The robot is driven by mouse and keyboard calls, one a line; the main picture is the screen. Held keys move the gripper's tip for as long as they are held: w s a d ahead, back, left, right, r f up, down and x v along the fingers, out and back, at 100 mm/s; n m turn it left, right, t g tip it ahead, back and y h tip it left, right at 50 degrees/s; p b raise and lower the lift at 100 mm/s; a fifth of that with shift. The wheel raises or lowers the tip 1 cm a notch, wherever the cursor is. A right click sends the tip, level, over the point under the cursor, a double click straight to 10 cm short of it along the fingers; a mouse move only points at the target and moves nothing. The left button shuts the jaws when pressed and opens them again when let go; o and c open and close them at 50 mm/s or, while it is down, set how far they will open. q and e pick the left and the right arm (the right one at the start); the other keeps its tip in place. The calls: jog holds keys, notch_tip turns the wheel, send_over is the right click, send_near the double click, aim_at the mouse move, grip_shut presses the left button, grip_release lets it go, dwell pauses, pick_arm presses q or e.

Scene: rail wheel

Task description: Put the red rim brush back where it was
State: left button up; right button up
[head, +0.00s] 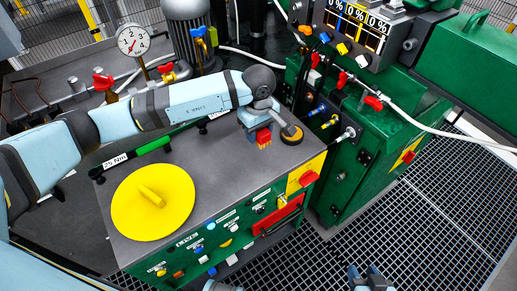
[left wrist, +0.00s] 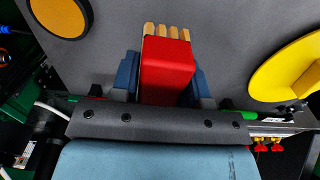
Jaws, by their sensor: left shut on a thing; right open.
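The red rim brush (head: 263,136) has a red block body and tan bristles. My left gripper (head: 259,130) is shut on it, over the grey bench top near its right end. The bristles point down in the head view; I cannot tell whether they touch the bench. In the left wrist view the red brush (left wrist: 167,72) sits between the two blue fingers of my left gripper (left wrist: 163,78), its bristles pointing away from the wrist. My right gripper (head: 371,281) is open and empty at the bottom edge of the head view, over the floor grating.
The grey bench top (head: 222,165) is bare between the brush and a large yellow disc (head: 135,213). A small round dark-rimmed orange pad (head: 291,136) lies just right of the brush. A green-handled torque wrench (head: 150,147) lies behind the disc. A green machine (head: 365,150) stands at right.

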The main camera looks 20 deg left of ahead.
pick_arm(q)
send_over(259, 156)
notch_tip(259, 156, down, 4)
jog(key=shift+f, duration=0.1)
notch_tip(259, 156, down, 4)
jog(key=shift+a, duration=0.1)
jog(key=o, duration=0.8)
